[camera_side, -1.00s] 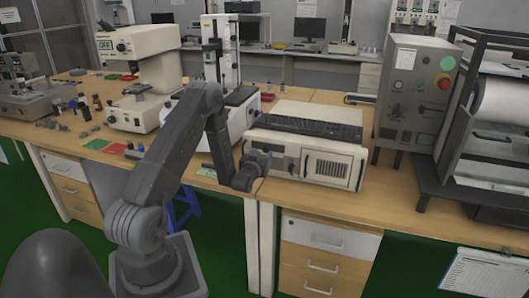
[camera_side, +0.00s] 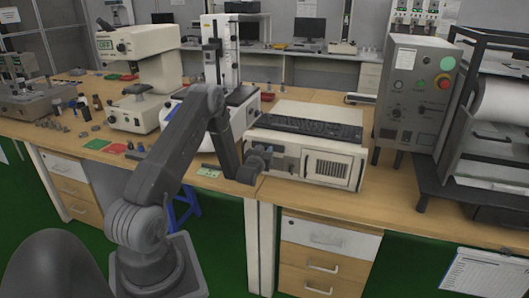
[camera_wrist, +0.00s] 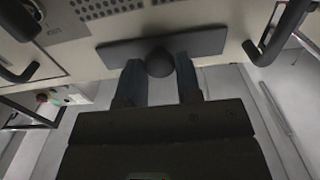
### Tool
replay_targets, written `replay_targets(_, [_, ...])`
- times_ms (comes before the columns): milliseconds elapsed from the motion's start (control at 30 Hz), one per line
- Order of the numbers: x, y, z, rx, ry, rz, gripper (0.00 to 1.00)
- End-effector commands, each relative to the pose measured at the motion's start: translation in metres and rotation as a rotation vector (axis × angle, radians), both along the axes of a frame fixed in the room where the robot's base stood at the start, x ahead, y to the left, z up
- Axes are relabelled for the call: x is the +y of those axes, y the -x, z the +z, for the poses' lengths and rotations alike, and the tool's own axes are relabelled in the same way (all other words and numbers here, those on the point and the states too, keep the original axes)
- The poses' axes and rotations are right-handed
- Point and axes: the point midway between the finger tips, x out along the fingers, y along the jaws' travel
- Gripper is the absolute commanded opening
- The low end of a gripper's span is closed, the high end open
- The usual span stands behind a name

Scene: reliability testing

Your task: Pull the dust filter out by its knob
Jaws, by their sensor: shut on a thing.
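The dust filter's dark flat front (camera_wrist: 205,43) spans the pale face of the computer case (camera_wrist: 75,50) in the wrist view. Its round dark knob (camera_wrist: 160,63) stands at the middle of that front. My gripper (camera_wrist: 161,72) has one finger on each side of the knob and is shut on it. In the side view my gripper (camera_side: 272,155) is at the left part of the front of the beige computer case (camera_side: 330,167). There the arm and gripper hide the knob. I cannot tell how far the filter front stands out from the case.
A black keyboard (camera_side: 310,126) lies on top of the case. Dark handles (camera_wrist: 285,30) stick out on both sides of the case front in the wrist view. A grey control box (camera_side: 412,90) stands to the right. The wooden bench (camera_side: 275,188) has a narrow bare strip before the case.

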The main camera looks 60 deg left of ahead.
Motion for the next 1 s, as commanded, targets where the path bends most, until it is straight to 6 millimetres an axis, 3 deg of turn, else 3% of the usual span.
replay_targets(233, [0.0,0.0,0.0,0.0,0.0,0.0,0.0])
replay_targets(467, [-0.002,0.002,0.0,0.001,0.001,0.0,0.0])
replay_targets(1000, [-0.072,0.072,0.0,0.001,0.001,0.0,0.0])
